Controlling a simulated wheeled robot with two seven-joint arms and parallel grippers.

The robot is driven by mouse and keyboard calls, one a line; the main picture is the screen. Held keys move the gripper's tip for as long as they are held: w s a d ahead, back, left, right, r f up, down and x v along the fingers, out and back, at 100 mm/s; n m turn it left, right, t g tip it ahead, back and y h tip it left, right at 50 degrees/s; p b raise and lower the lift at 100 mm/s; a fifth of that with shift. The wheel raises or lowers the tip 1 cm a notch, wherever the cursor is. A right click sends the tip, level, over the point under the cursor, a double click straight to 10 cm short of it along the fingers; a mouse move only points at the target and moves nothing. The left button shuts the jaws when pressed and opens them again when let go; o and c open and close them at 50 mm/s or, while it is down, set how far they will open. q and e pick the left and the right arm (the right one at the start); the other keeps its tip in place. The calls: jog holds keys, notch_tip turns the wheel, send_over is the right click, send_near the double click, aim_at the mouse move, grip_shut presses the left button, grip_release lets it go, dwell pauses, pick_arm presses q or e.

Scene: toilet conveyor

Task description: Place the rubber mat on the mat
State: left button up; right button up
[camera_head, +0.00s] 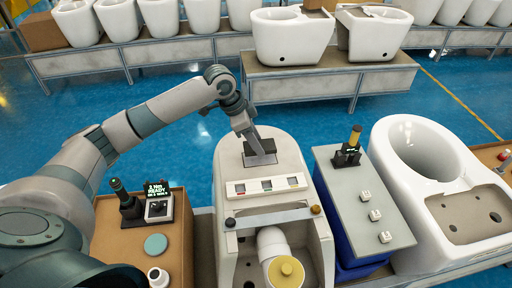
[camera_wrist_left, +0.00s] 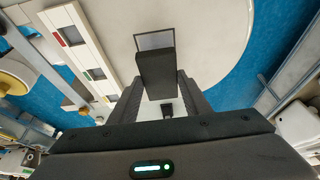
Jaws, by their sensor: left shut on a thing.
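My left gripper (camera_head: 254,136) reaches over the rounded white top of the middle fixture. It is shut on the rubber mat (camera_head: 262,146), a small black block, which also shows between the fingers in the left wrist view (camera_wrist_left: 156,74). The mat (camera_head: 262,160), a thin grey rectangle with a dark outline, lies on the fixture top. Part of it shows beyond the block in the left wrist view (camera_wrist_left: 154,40), and the rest is hidden under the block. I cannot tell whether the block touches it. My right gripper is not in view.
A panel with coloured windows (camera_head: 266,186) lies just in front. A grey-topped stand (camera_head: 345,190) with small white blocks and a large white toilet bowl (camera_head: 420,145) stand to the right. A brown box (camera_head: 178,240) with tools is at the left. More toilets line the back.

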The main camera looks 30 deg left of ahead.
pick_arm(q)
jog(key=shift+f, duration=0.15)
notch_tip(320, 180, down, 2)
jog(key=shift+f+p, duration=0.25)
jog(key=shift+p, duration=0.6)
jog(key=shift+f, duration=0.65)
jog(key=shift+f, duration=0.1)
jog(key=o, duration=1.1)
jog(key=shift+c, duration=0.2)
